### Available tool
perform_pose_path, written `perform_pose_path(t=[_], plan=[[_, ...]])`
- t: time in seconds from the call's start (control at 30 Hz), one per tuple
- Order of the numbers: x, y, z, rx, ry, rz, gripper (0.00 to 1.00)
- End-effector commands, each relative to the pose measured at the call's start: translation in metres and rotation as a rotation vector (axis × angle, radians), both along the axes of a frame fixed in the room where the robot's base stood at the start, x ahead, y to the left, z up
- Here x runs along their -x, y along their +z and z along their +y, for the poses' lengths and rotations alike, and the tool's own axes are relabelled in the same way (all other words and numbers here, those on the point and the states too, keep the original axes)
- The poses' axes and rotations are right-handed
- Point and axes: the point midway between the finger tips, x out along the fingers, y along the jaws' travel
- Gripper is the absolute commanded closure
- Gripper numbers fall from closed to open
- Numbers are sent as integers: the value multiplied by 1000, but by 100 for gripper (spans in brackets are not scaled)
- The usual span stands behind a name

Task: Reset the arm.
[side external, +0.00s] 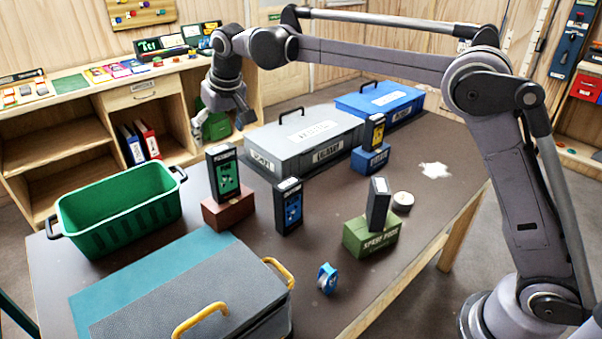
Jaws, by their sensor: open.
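My gripper (222,130) is raised at the upper left of the side external view, beyond the table's far edge as seen here. Its fingers are small and partly blurred against the shelf behind, but they look open, and nothing shows between them. My arm reaches across the top of the view from its base at the lower right. The gripper looks apart from the things on the table.
The dark table (335,255) bears a green bin (120,215), a grey case (305,140), a blue case (380,100) and a dark case with yellow handles (190,290). Boxed devices stand on a brown block (228,211), a green block (370,238) and a blue block (370,160).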

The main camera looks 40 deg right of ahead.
Motion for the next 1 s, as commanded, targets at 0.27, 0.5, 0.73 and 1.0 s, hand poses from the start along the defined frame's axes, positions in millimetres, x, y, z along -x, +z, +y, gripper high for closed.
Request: perform_pose_path(t=[0.27, 0.5, 0.73, 1.0], plan=[[-19, -44, 0, 0, 0, 0, 12], [-26, -52, -1, 0, 0, 0, 12], [-25, -42, 0, 0, 0, 0, 12], [-25, -41, 0, 0, 0, 0, 12]])
